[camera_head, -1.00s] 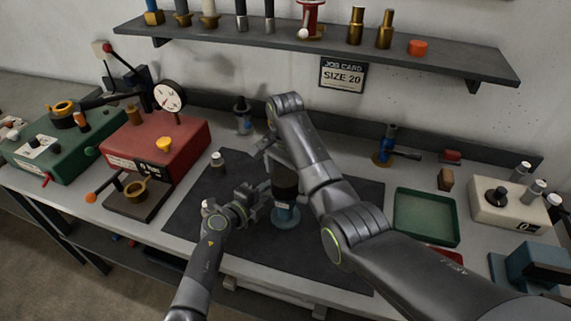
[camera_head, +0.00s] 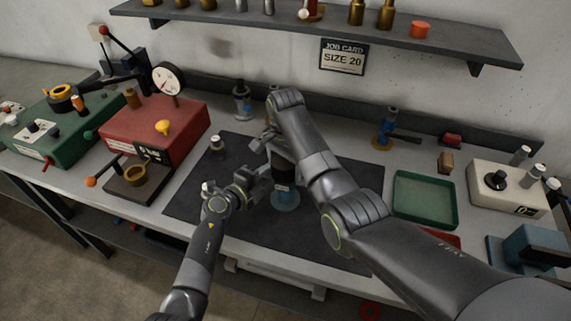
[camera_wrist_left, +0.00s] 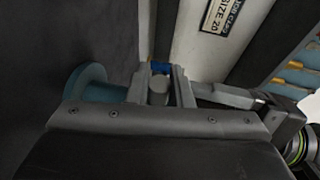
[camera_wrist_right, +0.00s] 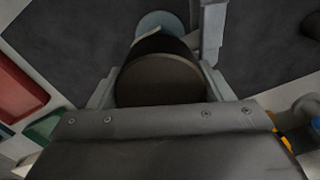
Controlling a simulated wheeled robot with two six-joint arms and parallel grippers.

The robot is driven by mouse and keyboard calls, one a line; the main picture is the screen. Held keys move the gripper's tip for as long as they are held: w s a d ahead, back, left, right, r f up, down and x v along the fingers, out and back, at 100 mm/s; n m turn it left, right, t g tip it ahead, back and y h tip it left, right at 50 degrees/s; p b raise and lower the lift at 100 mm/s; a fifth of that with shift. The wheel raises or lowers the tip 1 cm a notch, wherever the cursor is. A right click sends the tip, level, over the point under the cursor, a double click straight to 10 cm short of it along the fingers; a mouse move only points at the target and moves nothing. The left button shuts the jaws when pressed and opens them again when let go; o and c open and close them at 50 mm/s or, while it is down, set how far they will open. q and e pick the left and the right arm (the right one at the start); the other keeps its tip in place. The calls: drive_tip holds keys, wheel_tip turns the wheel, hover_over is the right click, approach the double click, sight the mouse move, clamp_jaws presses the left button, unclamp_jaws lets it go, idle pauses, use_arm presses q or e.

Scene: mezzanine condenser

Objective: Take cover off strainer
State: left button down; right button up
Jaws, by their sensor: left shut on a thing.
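The strainer stands upright on the dark mat, with a round blue base (camera_head: 286,201) and a dark cylindrical cover (camera_head: 284,174) on top. My left gripper (camera_head: 266,184) reaches it from the left, low down, and is shut on the strainer body. The blue base also shows in the left wrist view (camera_wrist_left: 86,83), beside the fingers. My right gripper (camera_head: 279,150) is above the strainer, pointing down, with its fingers on both sides of the cover. In the right wrist view the cover's round top (camera_wrist_right: 160,78) fills the space between the fingers; whether they press on it is unclear.
A small grey-capped part (camera_head: 217,144) stands on the mat (camera_head: 205,190) to the left. A red gauge box (camera_head: 155,138) is farther left. A green tray (camera_head: 425,199) lies to the right, its floor empty. A shelf (camera_head: 320,38) runs above the bench.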

use_arm(q)
drive_tip(key=shift+f, duration=0.15)
use_arm(e)
drive_tip(key=o, duration=0.4)
drive_tip(key=shift+c, duration=0.2)
wheel_tip(320, 180, up, 8)
drive_tip(key=shift+f, duration=0.1)
drive_tip(key=shift+c, duration=0.3)
wheel_tip(320, 180, down, 8)
drive_tip(key=shift+r, duration=0.1)
drive_tip(key=c, duration=0.9)
drive_tip(key=o, duration=1)
drive_tip(key=shift+c, duration=0.2)
